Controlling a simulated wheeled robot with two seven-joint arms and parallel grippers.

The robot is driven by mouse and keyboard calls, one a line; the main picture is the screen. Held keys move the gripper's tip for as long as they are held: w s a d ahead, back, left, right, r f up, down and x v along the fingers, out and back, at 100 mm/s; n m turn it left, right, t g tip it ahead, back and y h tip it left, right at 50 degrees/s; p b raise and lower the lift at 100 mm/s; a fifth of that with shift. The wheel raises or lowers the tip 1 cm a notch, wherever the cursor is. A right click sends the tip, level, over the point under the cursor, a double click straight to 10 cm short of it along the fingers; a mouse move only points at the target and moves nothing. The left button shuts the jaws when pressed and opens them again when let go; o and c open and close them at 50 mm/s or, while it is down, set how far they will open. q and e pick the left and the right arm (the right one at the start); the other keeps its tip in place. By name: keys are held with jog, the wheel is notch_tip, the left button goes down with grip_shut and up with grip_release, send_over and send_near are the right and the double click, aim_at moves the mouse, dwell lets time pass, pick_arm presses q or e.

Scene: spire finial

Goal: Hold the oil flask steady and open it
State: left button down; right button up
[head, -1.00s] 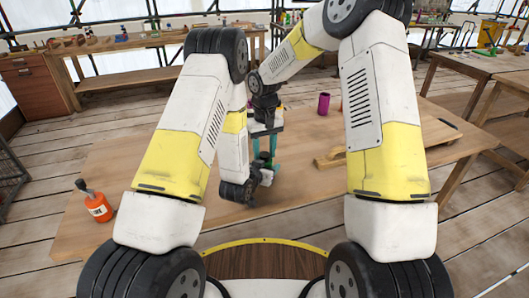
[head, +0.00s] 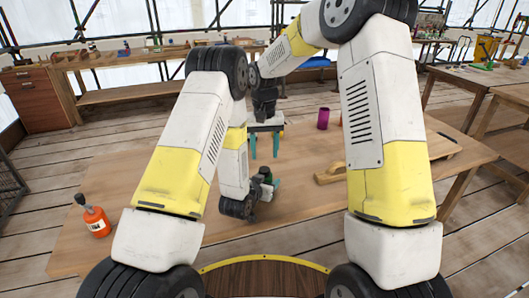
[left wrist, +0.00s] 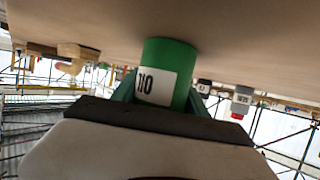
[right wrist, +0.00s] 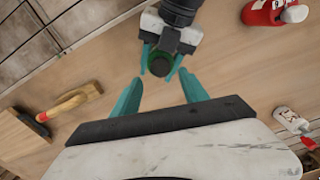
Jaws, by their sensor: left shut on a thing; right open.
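The green oil flask (left wrist: 180,62) is between my left gripper's teal fingers, and its white label is upside down in the left wrist view. My left gripper (head: 270,180) is shut on the flask low over the table. In the right wrist view the flask (right wrist: 161,65) is seen from above, with a dark round top inside a green edge. I cannot tell whether that top is a cap. My right gripper (head: 266,147) points down, open and empty, above and beyond the flask in the head view. Its spread fingers (right wrist: 160,95) are apart from the flask.
An orange bottle (head: 96,222) stands at the table's left. A purple cup (head: 323,119) and a wooden tool (head: 330,174) are on the right. The wooden table (head: 150,180) is mostly clear between them.

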aim_at(265, 169)
jog(key=shift+r+m, duration=0.6)
jog(key=shift+m, duration=0.4)
notch_tip(265, 169, down, 8)
jog(key=shift+r, duration=0.15)
grip_shut()
jog(key=n, duration=0.5)
jog(key=shift+n, duration=0.4)
jog(key=shift+r, duration=0.2)
jog(key=shift+r, duration=0.95)
